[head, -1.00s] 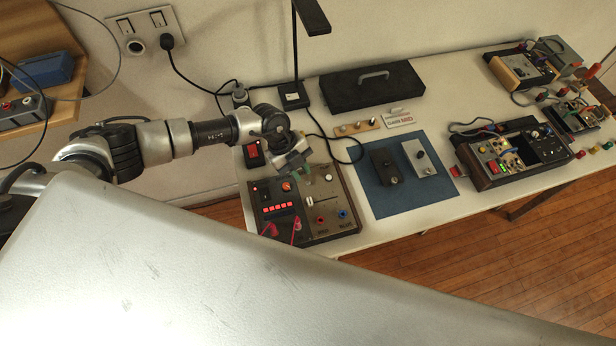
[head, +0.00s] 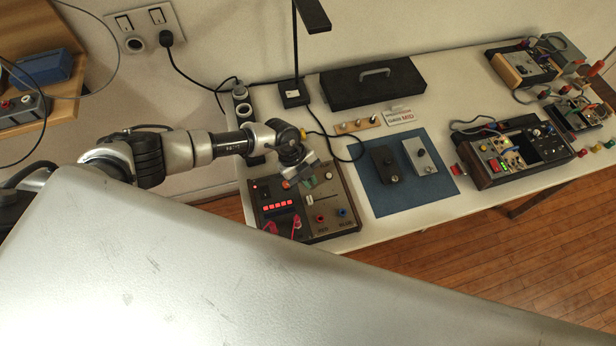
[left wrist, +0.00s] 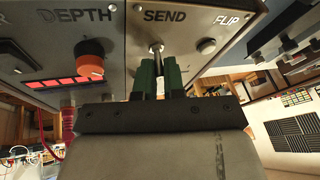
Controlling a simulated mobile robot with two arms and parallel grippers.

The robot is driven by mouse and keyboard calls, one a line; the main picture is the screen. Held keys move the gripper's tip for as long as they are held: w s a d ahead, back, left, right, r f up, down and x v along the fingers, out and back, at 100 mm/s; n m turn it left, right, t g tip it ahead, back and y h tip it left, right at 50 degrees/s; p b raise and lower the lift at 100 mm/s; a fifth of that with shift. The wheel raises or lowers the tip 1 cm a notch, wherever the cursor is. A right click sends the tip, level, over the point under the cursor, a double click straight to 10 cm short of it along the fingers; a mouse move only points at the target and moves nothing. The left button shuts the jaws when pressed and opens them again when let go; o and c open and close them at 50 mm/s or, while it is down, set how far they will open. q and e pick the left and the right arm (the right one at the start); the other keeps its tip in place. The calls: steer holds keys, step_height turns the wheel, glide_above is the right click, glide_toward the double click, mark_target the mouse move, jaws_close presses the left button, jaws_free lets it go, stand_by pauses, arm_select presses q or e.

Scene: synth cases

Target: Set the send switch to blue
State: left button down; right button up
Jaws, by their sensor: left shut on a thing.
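The send switch (left wrist: 156,48) is a small metal lever under the word SEND in the left wrist view. My left gripper (left wrist: 158,70) has its two green fingers shut around this lever. In the head view my left gripper (head: 312,181) is over the upper part of the control box (head: 345,194), and it hides the lever there. The box has a red socket (head: 320,218) and a blue socket (head: 342,212) near its front edge. Which way the lever leans cannot be told. My right gripper is not in view.
Pink leads (head: 296,226) stand at the box's front. A blue mat (head: 388,206) with two small pedals lies to the right. A lamp post (head: 296,50) rises behind.

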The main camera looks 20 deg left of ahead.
arm_select(q)
steer(key=shift+w+a+f+g+h+b, duration=0.2)
steer(key=shift+g+h+b, duration=0.25)
steer(key=shift+b, duration=0.35)
steer(key=g+h+b, duration=0.1)
steer(key=b, duration=0.2)
steer(key=w+n+g+h+b, duration=0.1)
steer(key=g+b, duration=0.1)
steer(key=b, duration=0.1)
steer(key=a+g+h+b, duration=0.1)
steer(key=g+h+b, duration=0.1)
steer(key=b, duration=0.2)
steer(key=shift+w+f, duration=0.15)
steer(key=shift+w, duration=0.25)
steer(key=shift+w+a+r+n+g+h+b, duration=0.15)
steer(key=shift+n+g+h+b, duration=0.35)
steer(key=shift+b, duration=0.7)
steer(key=shift+r, duration=0.1)
steer(key=c, duration=1.5)
jaws_free()
steer(key=shift+g, duration=0.25)
